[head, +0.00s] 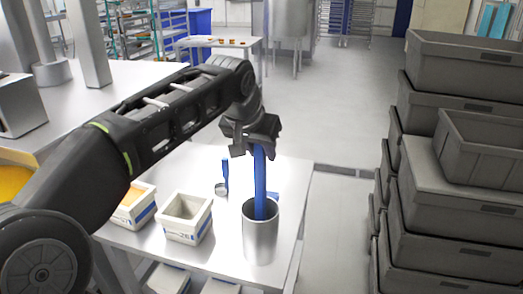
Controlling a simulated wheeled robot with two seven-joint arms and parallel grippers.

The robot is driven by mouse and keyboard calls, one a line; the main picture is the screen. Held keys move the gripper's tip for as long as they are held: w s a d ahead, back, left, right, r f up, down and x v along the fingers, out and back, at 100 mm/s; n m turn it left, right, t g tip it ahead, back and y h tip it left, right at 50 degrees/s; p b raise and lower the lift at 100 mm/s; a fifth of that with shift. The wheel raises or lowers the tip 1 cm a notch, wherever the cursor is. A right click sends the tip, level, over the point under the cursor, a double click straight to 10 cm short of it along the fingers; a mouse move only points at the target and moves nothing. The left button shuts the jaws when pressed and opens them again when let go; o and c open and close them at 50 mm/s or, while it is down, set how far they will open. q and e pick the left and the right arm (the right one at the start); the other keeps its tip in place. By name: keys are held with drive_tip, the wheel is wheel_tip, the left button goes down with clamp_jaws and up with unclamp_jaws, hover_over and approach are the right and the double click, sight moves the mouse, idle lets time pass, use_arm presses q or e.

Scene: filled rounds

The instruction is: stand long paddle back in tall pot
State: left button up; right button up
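The long paddle (260,182) is blue and stands nearly upright, its lower end inside the tall pot (260,240). The pot is a silver metal cylinder near the front right edge of the table. My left gripper (250,147) is above the pot, pointing down, with its fingers around the top of the paddle. The paddle's lower end is hidden by the pot wall, so I cannot tell whether it touches the bottom. My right gripper is not in view.
Two white square containers (186,236) stand left of the pot on the light table (229,265). A smaller blue-handled tool (224,177) is behind the pot. Stacked grey crates (455,190) fill the right side. Floor between table and crates is open.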

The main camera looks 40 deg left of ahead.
use_arm(q)
drive_tip(key=o, duration=0.4)
drive_tip(key=shift+c, duration=0.2)
drive_tip(key=a+v, duration=0.1)
drive_tip(key=v, duration=0.6)
drive_tip(key=shift+s+d+r, duration=0.2)
drive_tip(key=shift+d+r, duration=0.1)
drive_tip(key=shift+d, duration=0.25)
idle(0.4)
